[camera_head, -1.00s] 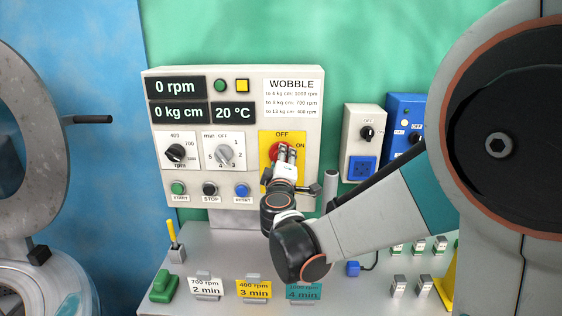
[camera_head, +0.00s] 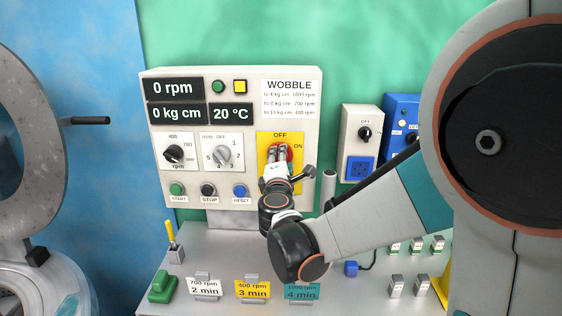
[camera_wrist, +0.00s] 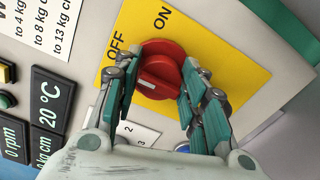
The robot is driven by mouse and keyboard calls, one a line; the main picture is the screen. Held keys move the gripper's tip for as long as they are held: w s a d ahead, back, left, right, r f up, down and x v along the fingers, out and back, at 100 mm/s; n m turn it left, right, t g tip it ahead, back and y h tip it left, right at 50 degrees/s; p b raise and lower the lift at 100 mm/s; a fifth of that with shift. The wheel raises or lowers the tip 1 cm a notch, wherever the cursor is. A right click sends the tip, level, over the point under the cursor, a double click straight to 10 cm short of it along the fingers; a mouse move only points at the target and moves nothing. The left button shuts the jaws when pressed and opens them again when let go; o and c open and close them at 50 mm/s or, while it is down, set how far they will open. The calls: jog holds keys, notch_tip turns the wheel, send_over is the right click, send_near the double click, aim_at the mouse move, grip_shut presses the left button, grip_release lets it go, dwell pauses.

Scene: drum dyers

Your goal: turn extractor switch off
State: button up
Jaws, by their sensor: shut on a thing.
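The red rotary switch (camera_head: 289,153) sits on a yellow plate (camera_head: 292,182) marked OFF and ON, at the right of the pale control panel. My gripper (camera_head: 276,152) is in front of it, its fingers around the red knob. In the wrist view the red knob (camera_wrist: 161,69) lies between the two fingers of my gripper (camera_wrist: 161,82), which are shut on its raised grip. OFF and ON are readable beside it there. The fingers hide part of the knob, and I cannot tell exactly which mark it points to.
The control panel (camera_head: 240,82) also bears displays reading 0 rpm, 0 kg cm and 20 °C, two black-and-grey dials and several buttons. A grey box with an OFF knob (camera_head: 364,132) and a blue box (camera_head: 400,108) stand to the right. Cards (camera_head: 203,288) stand on the bench below.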

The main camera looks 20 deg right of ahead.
jog(key=shift+s+d, duration=0.1)
jog(key=shift+d, duration=0.05)
jog(key=o, duration=1.1)
jog(key=shift+d, duration=0.1)
jog(key=shift+c, duration=0.2)
jog(key=v, duration=0.7)
jog(key=shift+s, duration=0.3)
